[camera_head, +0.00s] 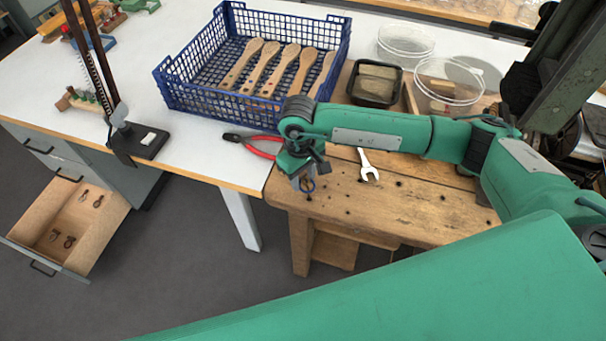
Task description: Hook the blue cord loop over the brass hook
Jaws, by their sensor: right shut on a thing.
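My right gripper (302,180) points down over the left part of the wooden workbench. It is shut on a small blue cord loop (309,187), which shows just at its fingertips. The loop is small here, and I cannot tell whether it touches the bench. I cannot make out the brass hook; it may be hidden by the gripper or too small to see. My left gripper is not in view.
Red-handled pliers (254,146) and a wrench (368,166) lie near the gripper. Behind my arm are a black tray (355,95) and clear bowls (448,101). A drawer (98,232) stands open at left. The bench front (400,207) is clear.

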